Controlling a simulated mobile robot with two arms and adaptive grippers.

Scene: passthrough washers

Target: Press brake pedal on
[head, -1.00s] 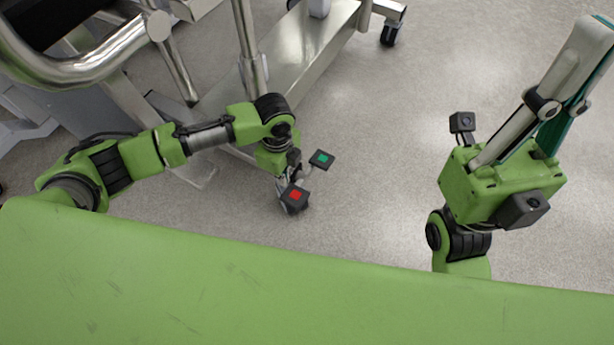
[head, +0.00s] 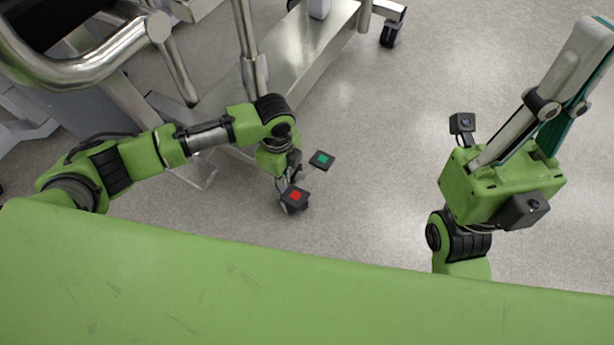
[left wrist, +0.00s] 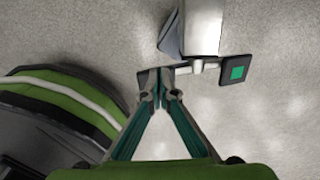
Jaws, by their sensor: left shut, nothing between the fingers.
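The brake pedal has two square dark pads on one bar. The red-marked pad (head: 295,196) is at the near end and the green-marked pad (head: 321,160) is at the far end in the head view. My left gripper (left wrist: 160,82) is shut with nothing between its fingers, and its tips overlap a dark pad at the left end of the bar in the left wrist view. Contact cannot be made out. The green pad (left wrist: 236,72) shows to the right of the tips. My right gripper (head: 560,85) is raised at the right, away from the pedal; its finger opening is unclear.
A steel washer frame with tubes (head: 120,60) and a flat metal beam (head: 300,60) stands at the upper left, close to my left arm. A caster (head: 392,32) is at the top. The grey floor (head: 380,170) between my arms is clear.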

